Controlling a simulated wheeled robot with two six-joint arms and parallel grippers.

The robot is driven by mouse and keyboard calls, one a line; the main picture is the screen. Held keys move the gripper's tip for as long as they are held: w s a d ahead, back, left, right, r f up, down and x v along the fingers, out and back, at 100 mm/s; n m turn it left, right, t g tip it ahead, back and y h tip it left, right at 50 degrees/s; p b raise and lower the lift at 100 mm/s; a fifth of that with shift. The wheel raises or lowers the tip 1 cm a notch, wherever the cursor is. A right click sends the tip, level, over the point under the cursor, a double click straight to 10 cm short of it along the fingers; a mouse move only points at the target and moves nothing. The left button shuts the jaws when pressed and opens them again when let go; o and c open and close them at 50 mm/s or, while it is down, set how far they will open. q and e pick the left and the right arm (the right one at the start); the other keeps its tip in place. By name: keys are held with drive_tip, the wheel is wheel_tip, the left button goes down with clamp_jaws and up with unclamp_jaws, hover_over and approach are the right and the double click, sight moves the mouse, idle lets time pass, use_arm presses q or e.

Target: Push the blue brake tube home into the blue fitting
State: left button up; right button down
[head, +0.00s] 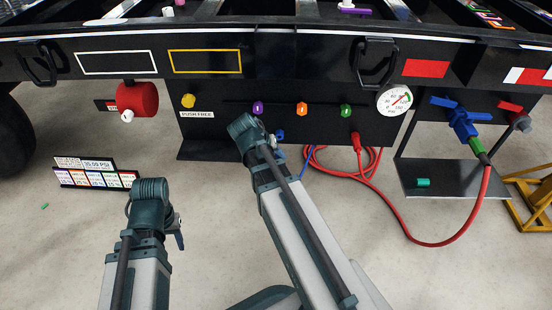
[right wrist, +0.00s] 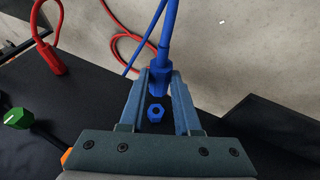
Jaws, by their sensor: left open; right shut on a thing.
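The blue brake tube (right wrist: 172,28) runs down from the top of the right wrist view to a thicker blue end between my right fingers. My right gripper (right wrist: 160,88) is shut on this end. The blue fitting (right wrist: 155,113) is a small hexagon with a dark open hole, just below the tube end in the picture. The hole is uncovered and the tube end looks apart from it. In the head view my right gripper (head: 272,143) is at the black panel, mostly hidden by its own wrist. My left gripper (head: 178,230) is open, low and away from the panel.
The panel (head: 225,128) also carries purple, orange and green fittings, a gauge (head: 394,100) and a yellow knob (head: 188,101). A red hose (head: 440,243) loops to the right. A label stand (head: 95,176) is at the left. The floor in front is mostly clear.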

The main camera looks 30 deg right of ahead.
drive_tip(key=shift+w, duration=0.2)
drive_tip(key=shift+w+d, duration=0.5)
drive_tip(key=shift+w, duration=0.25)
drive_tip(key=shift+w+d, duration=0.45)
drive_tip(key=shift+w, duration=0.35)
drive_tip(key=shift+w+d, duration=0.5)
drive_tip(key=shift+w, duration=0.25)
drive_tip(key=shift+w+d, duration=0.3)
drive_tip(key=shift+w, duration=0.2)
idle(0.8)
drive_tip(key=c, duration=0.5)
unclamp_jaws()
drive_tip(key=shift+c, duration=0.2)
drive_tip(key=shift+r, duration=0.1)
drive_tip(key=p+v, duration=1.2)
drive_tip(key=v, duration=0.1)
drive_tip(key=shift+r, duration=0.35)
drive_tip(key=shift+s+a, duration=0.2)
